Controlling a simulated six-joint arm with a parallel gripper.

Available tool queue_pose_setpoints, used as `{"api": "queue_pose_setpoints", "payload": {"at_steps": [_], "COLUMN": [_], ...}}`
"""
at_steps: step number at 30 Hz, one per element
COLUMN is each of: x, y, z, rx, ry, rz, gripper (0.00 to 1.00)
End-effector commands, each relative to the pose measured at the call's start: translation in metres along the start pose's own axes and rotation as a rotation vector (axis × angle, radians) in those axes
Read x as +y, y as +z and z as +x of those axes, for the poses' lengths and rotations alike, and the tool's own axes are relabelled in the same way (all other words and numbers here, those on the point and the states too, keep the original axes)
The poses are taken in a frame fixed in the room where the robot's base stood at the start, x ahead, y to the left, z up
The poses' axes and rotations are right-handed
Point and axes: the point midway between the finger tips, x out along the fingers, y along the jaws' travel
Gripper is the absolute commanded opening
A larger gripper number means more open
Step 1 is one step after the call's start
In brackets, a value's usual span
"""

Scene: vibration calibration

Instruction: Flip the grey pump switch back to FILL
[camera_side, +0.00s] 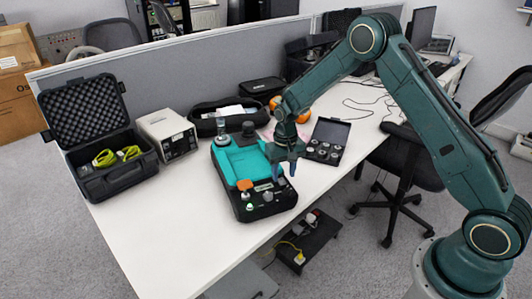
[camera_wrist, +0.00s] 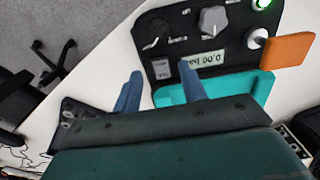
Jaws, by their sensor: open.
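The calibrator, a black unit with a teal top (camera_side: 243,161), lies on the white desk; its control panel shows in the wrist view (camera_wrist: 185,45). A small grey rocker-like piece (camera_wrist: 161,69) sits beside the display (camera_wrist: 202,62); it may be the pump switch, but its label and position are unreadable. A large grey knob (camera_wrist: 213,18) and a black knob (camera_wrist: 155,32) are farther up the panel. My gripper (camera_side: 286,173) is open and empty over the panel's right end. In the wrist view its blue fingers (camera_wrist: 160,88) stand apart, with the small grey piece between and beyond their tips.
An orange lever (camera_wrist: 287,50), a pale knob (camera_wrist: 256,38) and a green-lit button (camera_wrist: 263,4) are at the panel's side. An open case of fittings (camera_side: 327,141) lies right of my gripper. A white box (camera_side: 167,136) and open black case (camera_side: 118,168) stand left.

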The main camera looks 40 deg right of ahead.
Motion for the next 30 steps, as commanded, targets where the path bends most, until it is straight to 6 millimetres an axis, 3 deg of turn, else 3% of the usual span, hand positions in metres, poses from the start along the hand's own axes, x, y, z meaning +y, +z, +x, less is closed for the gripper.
{"api": "queue_pose_setpoints", "payload": {"at_steps": [6, 18, 25, 30], "x": [0.0, 0.0, 0.0, 0.0], "y": [0.0, 0.0, 0.0, -0.001], "z": [0.02, 0.025, 0.025, 0.025], "rx": [-0.001, 0.001, 0.001, -0.003], "ry": [0.0, 0.0, 0.0, 0.0], "rz": [0.0, 0.0, 0.0, 0.0], "gripper": [0.42, 0.42, 0.0, 0.0]}}
